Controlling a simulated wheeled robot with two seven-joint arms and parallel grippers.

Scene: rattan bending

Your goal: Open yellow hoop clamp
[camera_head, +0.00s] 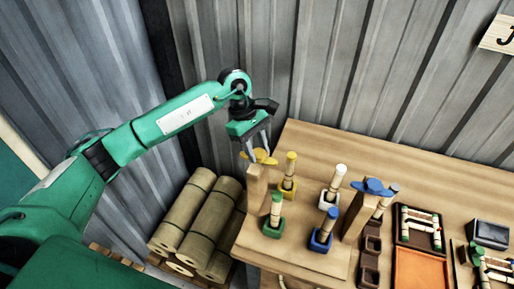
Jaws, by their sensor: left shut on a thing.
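The yellow hoop clamp (261,157) sits on top of a wooden post (257,187) near the left corner of the workbench (310,143). My left gripper (257,151) reaches down from above, and its fingers are shut on the yellow clamp. The fingertips hide part of the clamp. A similar blue clamp (374,187) sits on a second wooden post (354,216) to the right. My right gripper does not show.
Rattan pieces stand in yellow (288,180), green (274,222), white (332,190) and blue (323,236) holders close to the posts. Brown cups (371,246), an orange tray (418,268) and a dark box (489,233) lie right. Rolled bundles (184,213) lie beside the bench.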

